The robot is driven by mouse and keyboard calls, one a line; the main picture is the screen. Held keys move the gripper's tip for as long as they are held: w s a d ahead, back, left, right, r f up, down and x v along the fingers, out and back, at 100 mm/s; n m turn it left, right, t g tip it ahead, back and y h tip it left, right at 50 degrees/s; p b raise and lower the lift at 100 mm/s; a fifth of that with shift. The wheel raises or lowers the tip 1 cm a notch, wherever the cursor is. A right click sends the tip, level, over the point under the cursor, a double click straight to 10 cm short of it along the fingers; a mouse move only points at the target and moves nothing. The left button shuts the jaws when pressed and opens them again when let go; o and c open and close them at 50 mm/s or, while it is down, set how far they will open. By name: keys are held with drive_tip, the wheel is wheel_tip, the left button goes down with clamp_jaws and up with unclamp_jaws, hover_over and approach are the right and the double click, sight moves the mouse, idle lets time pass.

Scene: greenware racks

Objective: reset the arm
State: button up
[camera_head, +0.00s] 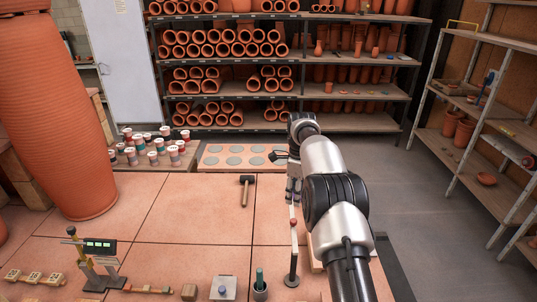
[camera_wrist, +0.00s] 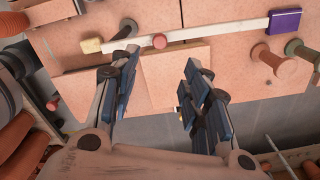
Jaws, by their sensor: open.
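My arm reaches from the lower right of the head view up over the tiled worktop (camera_head: 185,215) and bends down at its far end. My gripper (camera_head: 293,196) points down near the right side of the worktop. In the wrist view my gripper (camera_wrist: 158,78) shows its two blue-padded fingers spread apart, with nothing held between them. A pale bar (camera_wrist: 185,36) with a red knob (camera_wrist: 160,41) lies across the view past the fingertips. It has a yellow block at one end and a purple block (camera_wrist: 285,22) at the other. I cannot tell whether a finger touches the bar.
A black mallet (camera_head: 246,181) lies left of my gripper. Several small jars (camera_head: 158,145) stand at the back left, beside a board with grey discs (camera_head: 237,148). A large clay vase (camera_head: 60,115) stands at left.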

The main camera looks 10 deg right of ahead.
drive_tip(key=s+a+r+n+t+b, duration=0.1)
drive_tip(key=s+a+r+n, duration=0.2)
drive_tip(key=s+r+n, duration=0.45)
drive_tip(key=s+a+r+n+t, duration=0.1)
drive_tip(key=s+a+r+n, duration=0.25)
drive_tip(key=s+r, duration=0.7)
drive_tip(key=s+a+r+n+t+b, duration=0.1)
drive_tip(key=s+n, duration=0.3)
drive_tip(key=s, duration=0.3)
drive_tip(key=s+a+r+n+t, duration=0.1)
drive_tip(key=s+r+n, duration=0.1)
drive_tip(key=s+n, duration=0.35)
drive_tip(key=s+f+n, duration=0.2)
drive_tip(key=s+f, duration=0.1)
drive_tip(key=s, duration=0.4)
drive_tip(key=s+f+n, duration=0.2)
drive_tip(key=s+f, duration=0.2)
drive_tip(key=s, duration=0.3)
drive_tip(key=shift+a+f+t, duration=0.3)
drive_tip(key=shift+s+n, duration=0.1)
drive_tip(key=shift+n, duration=0.15)
